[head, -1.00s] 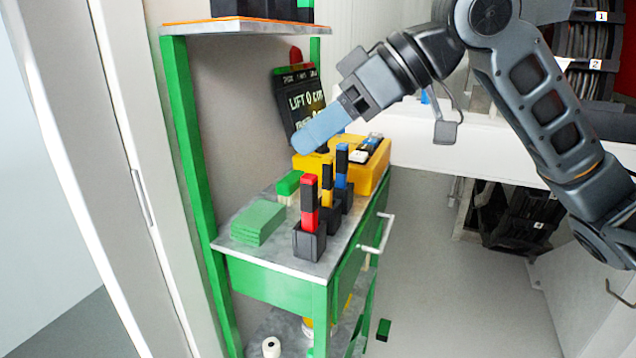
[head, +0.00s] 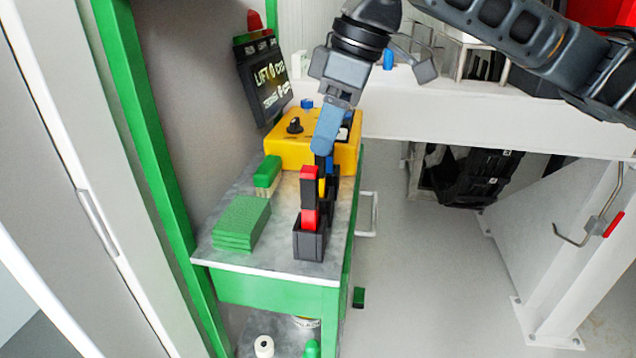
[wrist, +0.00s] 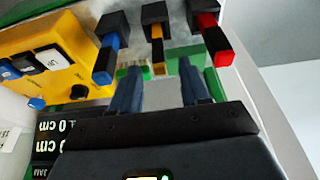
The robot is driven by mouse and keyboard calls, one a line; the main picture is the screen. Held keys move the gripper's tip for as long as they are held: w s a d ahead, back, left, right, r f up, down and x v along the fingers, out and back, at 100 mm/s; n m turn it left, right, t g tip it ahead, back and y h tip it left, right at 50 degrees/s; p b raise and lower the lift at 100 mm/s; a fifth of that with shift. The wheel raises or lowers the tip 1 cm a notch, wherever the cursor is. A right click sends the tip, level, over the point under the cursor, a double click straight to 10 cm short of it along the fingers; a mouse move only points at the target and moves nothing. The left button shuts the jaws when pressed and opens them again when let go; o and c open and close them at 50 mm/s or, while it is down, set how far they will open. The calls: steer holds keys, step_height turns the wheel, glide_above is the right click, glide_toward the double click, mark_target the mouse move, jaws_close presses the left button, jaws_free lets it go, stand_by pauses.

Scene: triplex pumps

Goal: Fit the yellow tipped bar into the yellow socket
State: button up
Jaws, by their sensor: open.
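The black-and-yellow bar (wrist: 158,50) stands in a black holder (wrist: 153,12) in the wrist view, between a blue one and a red one. In the head view only a sliver of the yellow bar (head: 322,187) shows behind the red bar. My gripper (head: 322,148) points down above the row near the blue and yellow bars. In the wrist view my gripper (wrist: 160,72) is open and empty, its two blue fingers apart. The yellow bar lines up with the gap between them, but I cannot tell the distance. I cannot make out a separate yellow socket.
The red bar (head: 309,197) stands nearest, and the blue bar (wrist: 106,62) is at the row's other end. A yellow control box (head: 290,150) stands behind, with a black sign (head: 262,80). Green blocks (head: 242,222) lie left on the grey bench top (head: 270,258).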

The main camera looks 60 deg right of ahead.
mark_target(319, 161)
steer(key=x, duration=0.3)
steer(key=shift+w+f, duration=0.1)
steer(key=shift+w, duration=0.05)
jaws_close()
stand_by(0.3)
stand_by(0.3)
